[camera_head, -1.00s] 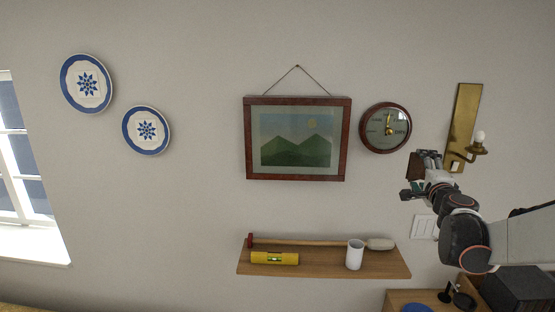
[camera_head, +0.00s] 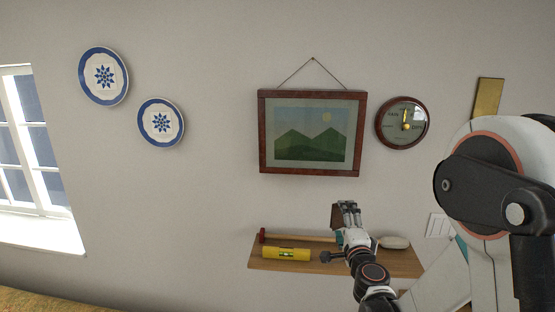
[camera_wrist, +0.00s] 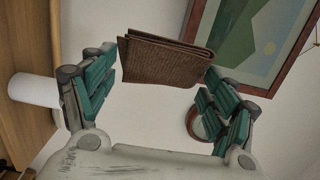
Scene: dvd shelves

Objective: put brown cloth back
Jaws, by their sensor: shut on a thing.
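The brown cloth (camera_wrist: 162,62) is folded into a flat rectangle and sits between the teal-padded fingers of my gripper (camera_wrist: 160,85) in the wrist view. In the head view the cloth (camera_head: 336,216) shows as a small brown patch at the tip of my gripper (camera_head: 346,216). My gripper is shut on it, in front of the wall shelf and below the framed picture. The cloth appears clear of the shelf, though its exact distance from the wall cannot be told.
The wooden shelf (camera_head: 310,265) holds a yellow level (camera_head: 286,253) and a mallet (camera_head: 394,243). A white cup (camera_wrist: 34,89) stands there too. Above hang a framed picture (camera_head: 312,165) and a round dial (camera_head: 402,139). Two plates hang left. Wall between plates and shelf is bare.

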